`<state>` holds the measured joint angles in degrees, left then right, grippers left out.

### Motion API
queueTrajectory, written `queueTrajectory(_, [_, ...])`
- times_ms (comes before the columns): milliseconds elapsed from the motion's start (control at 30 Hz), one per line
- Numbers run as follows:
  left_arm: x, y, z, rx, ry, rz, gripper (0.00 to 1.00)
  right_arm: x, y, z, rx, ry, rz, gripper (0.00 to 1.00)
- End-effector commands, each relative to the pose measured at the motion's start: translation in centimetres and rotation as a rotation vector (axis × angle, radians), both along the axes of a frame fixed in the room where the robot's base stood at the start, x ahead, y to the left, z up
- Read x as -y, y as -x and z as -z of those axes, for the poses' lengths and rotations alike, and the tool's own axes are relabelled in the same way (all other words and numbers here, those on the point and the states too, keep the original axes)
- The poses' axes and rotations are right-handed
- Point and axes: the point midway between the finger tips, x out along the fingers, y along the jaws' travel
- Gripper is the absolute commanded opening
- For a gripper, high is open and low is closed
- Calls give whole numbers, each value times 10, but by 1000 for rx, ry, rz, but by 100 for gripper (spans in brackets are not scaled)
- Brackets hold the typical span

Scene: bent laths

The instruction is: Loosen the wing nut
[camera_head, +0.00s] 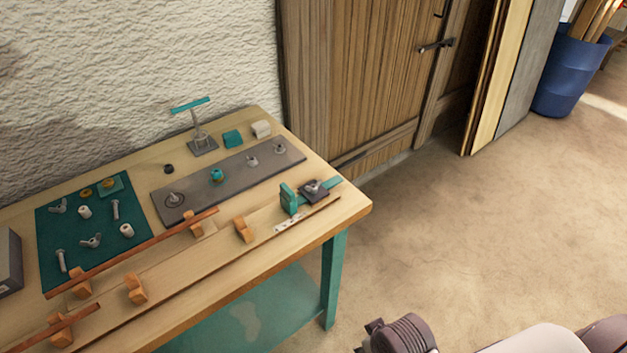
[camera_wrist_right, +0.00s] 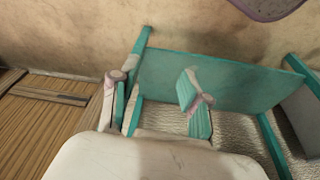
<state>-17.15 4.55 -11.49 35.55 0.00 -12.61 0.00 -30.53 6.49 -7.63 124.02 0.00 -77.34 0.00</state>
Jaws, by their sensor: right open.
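On the workbench in the head view, a dark square plate with a small pale metal fastener (camera_head: 315,187) sits on a teal strip at the right end; it may carry the wing nut, but it is too small to tell. A teal upright block (camera_head: 289,198) stands beside it. Loose wing-shaped nuts (camera_head: 91,241) lie on the dark green mat (camera_head: 130,257). My right gripper (camera_wrist_right: 153,85) shows in the wrist view, open and away from the bench top, with nothing visible between its fingers. My left gripper is in neither view.
A grey board (camera_head: 235,173) with several small fittings lies behind wooden laths on orange blocks (camera_head: 243,229). A teal-topped stand (camera_head: 200,140) is at the back. The bench's right front edge borders open floor (camera_head: 450,230). A wooden door (camera_head: 350,80) stands behind.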

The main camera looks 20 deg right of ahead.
Motion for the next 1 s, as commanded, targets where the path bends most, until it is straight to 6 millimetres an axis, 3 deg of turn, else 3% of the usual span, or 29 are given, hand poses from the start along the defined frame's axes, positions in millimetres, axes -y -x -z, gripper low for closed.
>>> queueTrajectory(167, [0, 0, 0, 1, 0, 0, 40, 1, 2, -49, 33, -1, 3, 46])
queueTrajectory(267, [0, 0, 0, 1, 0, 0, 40, -1, -11, -81, 103, 2, 2, 46])
queueTrajectory(667, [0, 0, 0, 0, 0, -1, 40, -43, -157, -168, 665, -1, -38, 46])
queueTrajectory(767, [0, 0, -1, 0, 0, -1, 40, -62, -193, -202, 836, -13, -78, 46])
queueTrajectory(867, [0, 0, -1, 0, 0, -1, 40, -91, -230, -250, 1056, -36, -150, 46])
queueTrajectory(967, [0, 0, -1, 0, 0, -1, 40, -141, -261, -319, 1352, -80, -304, 46])
queueTrajectory(1000, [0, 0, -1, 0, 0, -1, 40, -166, -266, -349, 1479, -104, -398, 46])
